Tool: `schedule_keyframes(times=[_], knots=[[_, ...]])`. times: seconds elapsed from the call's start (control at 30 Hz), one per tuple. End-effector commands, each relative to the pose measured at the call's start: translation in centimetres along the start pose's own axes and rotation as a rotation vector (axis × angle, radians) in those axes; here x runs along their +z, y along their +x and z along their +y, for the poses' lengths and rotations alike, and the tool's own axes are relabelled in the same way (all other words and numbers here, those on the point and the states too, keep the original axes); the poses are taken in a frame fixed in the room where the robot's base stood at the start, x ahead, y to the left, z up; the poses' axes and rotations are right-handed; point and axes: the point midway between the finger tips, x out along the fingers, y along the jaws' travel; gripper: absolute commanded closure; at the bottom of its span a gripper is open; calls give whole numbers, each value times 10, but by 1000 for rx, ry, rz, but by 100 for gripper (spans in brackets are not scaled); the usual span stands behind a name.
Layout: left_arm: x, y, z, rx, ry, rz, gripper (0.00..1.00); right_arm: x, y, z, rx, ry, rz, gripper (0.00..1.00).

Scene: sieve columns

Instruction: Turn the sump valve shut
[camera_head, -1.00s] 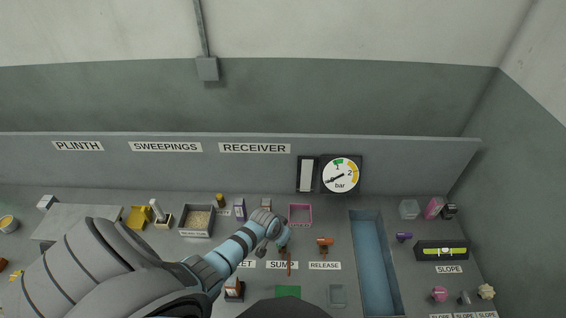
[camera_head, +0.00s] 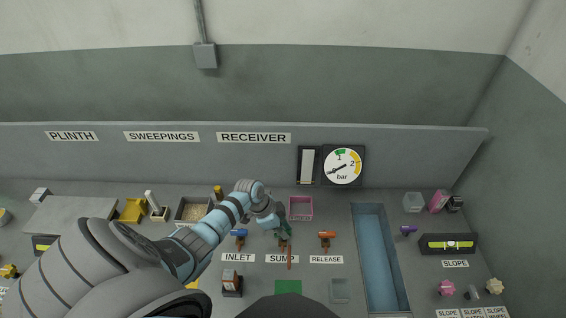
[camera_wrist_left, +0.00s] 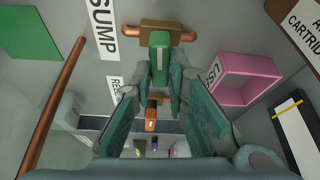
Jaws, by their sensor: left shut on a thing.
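The sump valve (camera_head: 284,243) stands above the SUMP label, with a copper-coloured body and a green handle. My left gripper (camera_head: 282,229) is over it and hides most of it in the head view. In the left wrist view, the green handle (camera_wrist_left: 160,60) lies between the fingers of my left gripper (camera_wrist_left: 160,78), which is shut on it. A brown body with stubs (camera_wrist_left: 155,34) shows behind the handle. The gauge (camera_head: 342,166) has its needle pointing to the lower left. My right gripper is not in view.
The blue-handled inlet valve (camera_head: 239,234) stands left and the orange-handled release valve (camera_head: 326,236) right, both close by. A pink open box (camera_head: 300,208) is just behind. A blue trough (camera_head: 377,260) lies to the right.

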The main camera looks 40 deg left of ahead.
Motion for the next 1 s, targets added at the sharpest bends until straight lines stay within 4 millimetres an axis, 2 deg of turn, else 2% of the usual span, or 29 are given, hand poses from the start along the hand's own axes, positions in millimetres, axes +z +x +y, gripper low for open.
schedule_keyframes(times=[0.23, 0.8, 0.83, 0.93, 1.0], knots=[[1, 1, 0, 38, 95, -1, 100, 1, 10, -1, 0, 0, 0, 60], [0, 0, 0, 51, 128, -1, 100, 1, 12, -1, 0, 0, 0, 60], [0, 0, 0, 51, 128, -1, 83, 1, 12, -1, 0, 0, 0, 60], [0, 0, 0, 51, 127, -1, 67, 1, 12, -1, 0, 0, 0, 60], [0, 0, 0, 51, 126, -1, 66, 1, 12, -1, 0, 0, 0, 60]])
